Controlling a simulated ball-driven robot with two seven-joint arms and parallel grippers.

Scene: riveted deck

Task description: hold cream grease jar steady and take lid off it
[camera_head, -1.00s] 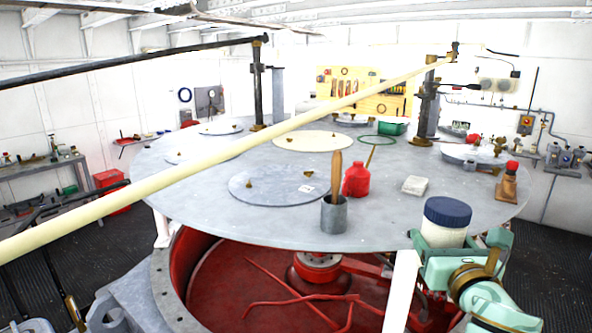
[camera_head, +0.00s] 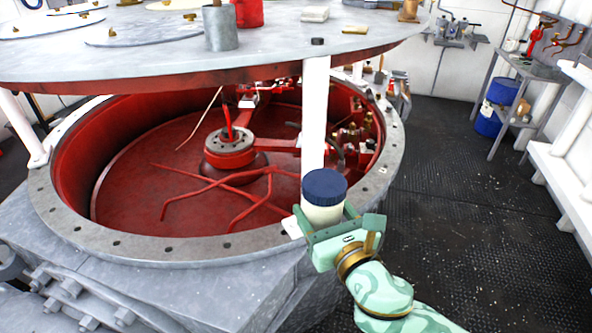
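The cream grease jar (camera_head: 323,213) with its dark blue lid (camera_head: 324,186) shows in the head view, right of the middle. The lid sits on top of the jar, which stands about upright. My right gripper (camera_head: 326,217) comes in from the lower right and is shut on the jar, with one finger on each side below the lid. The jar appears held in the air, in front of a white post and the ring's rim. The jar's lower part is hidden by the gripper. My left gripper is out of view.
A grey round tabletop (camera_head: 270,62) with a metal cup (camera_head: 220,28) and red bottle (camera_head: 248,12) lies behind. Below it is a red pit (camera_head: 130,190) with a bolted grey rim (camera_head: 150,262). A white post (camera_head: 315,120) stands behind the jar. Dark floor (camera_head: 450,200) is open at right.

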